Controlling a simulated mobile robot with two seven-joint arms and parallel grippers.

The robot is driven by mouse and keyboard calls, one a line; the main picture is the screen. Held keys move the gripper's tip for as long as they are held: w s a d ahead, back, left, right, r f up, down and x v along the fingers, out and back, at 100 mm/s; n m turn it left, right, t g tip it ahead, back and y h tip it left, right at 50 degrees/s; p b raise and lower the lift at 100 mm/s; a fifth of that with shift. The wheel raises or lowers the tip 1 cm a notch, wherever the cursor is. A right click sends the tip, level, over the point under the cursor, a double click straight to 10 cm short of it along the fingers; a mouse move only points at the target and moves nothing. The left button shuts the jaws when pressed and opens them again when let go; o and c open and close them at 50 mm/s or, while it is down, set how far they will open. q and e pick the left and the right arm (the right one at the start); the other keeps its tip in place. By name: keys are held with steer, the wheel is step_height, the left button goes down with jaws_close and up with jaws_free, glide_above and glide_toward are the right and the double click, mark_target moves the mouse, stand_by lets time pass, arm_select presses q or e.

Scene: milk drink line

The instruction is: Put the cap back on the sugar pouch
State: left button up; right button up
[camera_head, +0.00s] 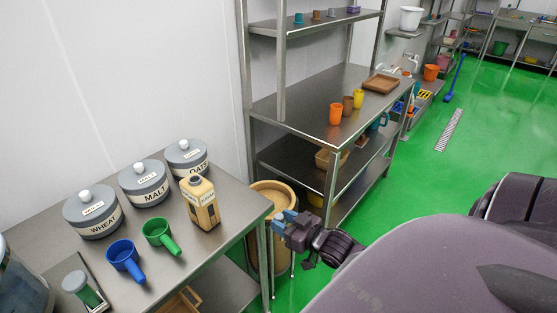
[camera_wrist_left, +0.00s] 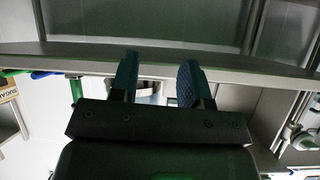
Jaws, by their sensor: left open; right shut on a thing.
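Grey canisters (camera_head: 143,183) line the table's back. A green scoop (camera_head: 158,234) and a blue scoop (camera_head: 123,258) lie in front of them. A tan bin (camera_head: 272,190) stands beyond the table's right end, by a steel rack (camera_head: 325,95) holding cups.

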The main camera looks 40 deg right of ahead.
steer(key=w+a+r+n+y+b, duration=0.1)
steer(key=w+a+r+y+b, duration=0.1)
steer(key=w+r, duration=0.6)
step_height(320, 180, up, 12)
steer(key=n+g+y+b, duration=0.3)
steer(key=n+y, duration=0.2)
steer(key=y, duration=0.1)
glide_above(202, 183)
steer(key=shift+w+r, duration=0.1)
steer(key=shift+f+b, duration=0.5)
steer(key=shift+f, duration=0.35)
steer(key=shift+f+b, duration=0.85)
steer(key=shift+f, duration=0.55)
steer(key=shift+f+b, duration=0.4)
steer(key=shift+f, duration=0.45)
arm_select(q)
step_height(202, 183, down, 8)
steer(key=shift+d+f+g, duration=0.15)
steer(key=shift+d+g, duration=0.1)
steer(key=shift+g, duration=0.05)
arm_select(e)
steer(key=shift+f, duration=0.15)
